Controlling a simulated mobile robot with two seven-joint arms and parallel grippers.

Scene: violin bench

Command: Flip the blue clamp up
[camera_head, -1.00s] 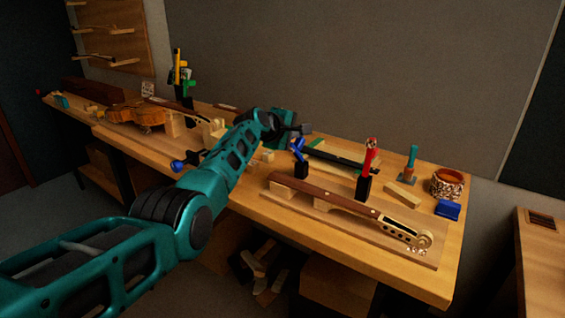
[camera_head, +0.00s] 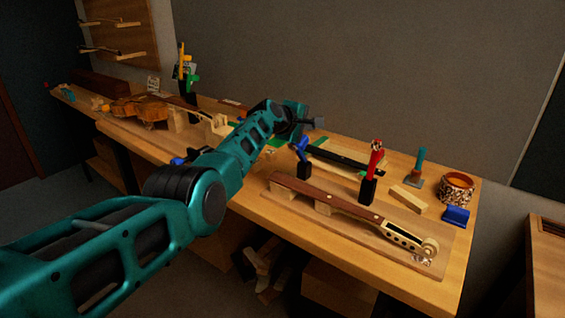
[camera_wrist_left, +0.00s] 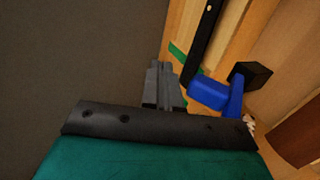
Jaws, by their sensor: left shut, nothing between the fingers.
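The blue clamp (camera_head: 301,149) stands in a black holder (camera_head: 303,177) on the bench, its blue part tilted. In the left wrist view the blue clamp (camera_wrist_left: 212,94) lies just right of the fingers, with its black holder (camera_wrist_left: 250,74) beyond. My left gripper (camera_head: 318,123) is above and slightly behind the blue clamp in the head view. In the wrist view the fingers (camera_wrist_left: 160,82) are shut together and empty. I cannot tell whether they touch the clamp. My right gripper is not in view.
A red clamp (camera_head: 376,158) stands in a black holder to the right. A violin neck with scroll (camera_head: 340,205) lies on a board in front. A long black bar (camera_head: 345,158) lies behind. A blue block (camera_head: 456,215) and a patterned roll (camera_head: 457,187) are at the right end.

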